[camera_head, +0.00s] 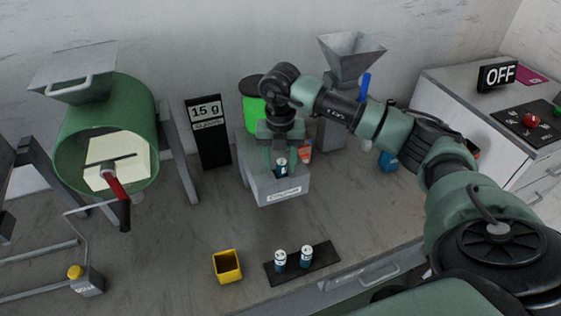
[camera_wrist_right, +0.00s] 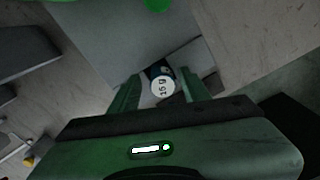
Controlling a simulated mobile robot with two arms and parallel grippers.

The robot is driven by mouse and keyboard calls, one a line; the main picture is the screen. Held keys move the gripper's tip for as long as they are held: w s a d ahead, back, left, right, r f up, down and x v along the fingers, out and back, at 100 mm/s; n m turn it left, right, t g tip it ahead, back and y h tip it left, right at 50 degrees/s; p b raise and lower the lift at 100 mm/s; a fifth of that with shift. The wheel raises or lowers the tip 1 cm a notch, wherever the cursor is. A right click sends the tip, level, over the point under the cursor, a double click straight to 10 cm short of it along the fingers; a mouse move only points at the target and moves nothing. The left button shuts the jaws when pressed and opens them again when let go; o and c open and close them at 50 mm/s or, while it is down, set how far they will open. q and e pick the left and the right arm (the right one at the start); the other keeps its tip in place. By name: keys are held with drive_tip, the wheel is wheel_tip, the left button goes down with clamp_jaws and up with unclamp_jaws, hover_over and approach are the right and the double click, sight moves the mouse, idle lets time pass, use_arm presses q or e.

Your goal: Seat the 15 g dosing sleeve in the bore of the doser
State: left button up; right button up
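The 15 g sleeve (camera_head: 281,167) is a small dark blue cylinder with a pale top, at the top of the grey doser block (camera_head: 272,190). In the right wrist view the sleeve (camera_wrist_right: 162,82) shows its "15 g" top between my fingers. My right gripper (camera_head: 281,168) points down over the doser with a finger on either side of the sleeve. Gaps show beside the sleeve, so the fingers look open around it. The bore is hidden, and I cannot tell how deep the sleeve stands. My left gripper is not in view.
Two similar sleeves (camera_head: 293,257) stand on a black strip (camera_head: 318,264) in front, beside a yellow bin (camera_head: 227,266). A "15 g" sign (camera_head: 208,132) and a green drum (camera_head: 103,125) stand left. A hopper (camera_head: 350,55) stands behind. The front bench between is clear.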

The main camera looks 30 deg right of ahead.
drive_tip(key=shift+r, duration=0.4)
wheel_tip(320, 180, up, 12)
drive_tip(key=b, duration=0.3)
drive_tip(key=shift+f, duration=0.2)
idle(0.3)
